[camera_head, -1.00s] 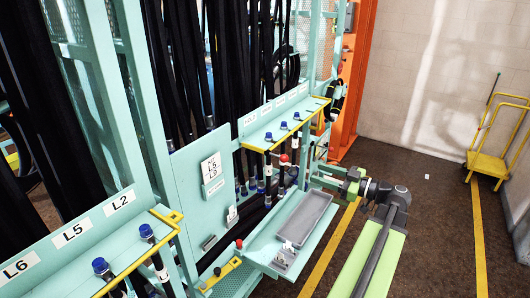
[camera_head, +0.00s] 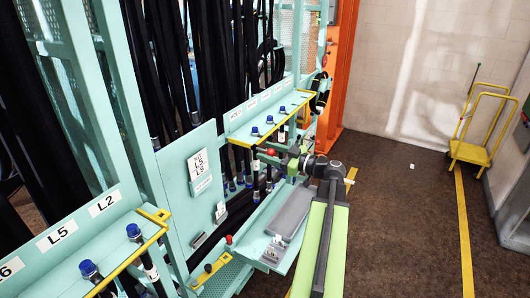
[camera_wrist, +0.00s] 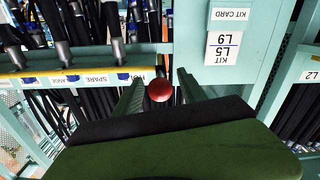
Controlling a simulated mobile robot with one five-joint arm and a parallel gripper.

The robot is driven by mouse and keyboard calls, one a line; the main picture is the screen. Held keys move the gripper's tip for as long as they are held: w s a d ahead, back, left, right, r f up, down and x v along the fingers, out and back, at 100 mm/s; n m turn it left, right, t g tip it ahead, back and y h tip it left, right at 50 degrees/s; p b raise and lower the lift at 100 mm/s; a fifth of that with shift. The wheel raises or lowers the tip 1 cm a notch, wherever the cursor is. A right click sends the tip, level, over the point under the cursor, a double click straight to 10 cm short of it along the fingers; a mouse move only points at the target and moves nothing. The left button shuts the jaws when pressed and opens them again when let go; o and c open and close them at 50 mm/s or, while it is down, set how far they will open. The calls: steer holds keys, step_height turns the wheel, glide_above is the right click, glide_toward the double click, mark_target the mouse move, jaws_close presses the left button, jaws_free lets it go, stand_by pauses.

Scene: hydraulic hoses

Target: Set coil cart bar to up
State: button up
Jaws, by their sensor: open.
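No part is labelled as the coil cart bar, so I cannot tell for certain which it is. A red ball knob (camera_wrist: 159,91) shows between the two fingers of my gripper (camera_wrist: 160,80) in the wrist view. The fingers stand apart, and I cannot tell whether they touch it. In the head view my gripper (camera_head: 284,160) is at the rack's front, beside a red knob (camera_head: 271,151). A yellow cart (camera_head: 468,152) with an upright handle frame stands far off at the right wall.
A yellow-edged shelf (camera_head: 262,140) with blue-capped hose ends is beside my gripper. A second red knob (camera_head: 228,239) is lower left. A kit card panel (camera_head: 190,190) stands left.

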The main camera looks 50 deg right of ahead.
steer(key=shift+w+a, duration=0.15)
steer(key=shift+w, duration=0.4)
steer(key=shift+c, duration=0.3)
jaws_close()
stand_by(0.7)
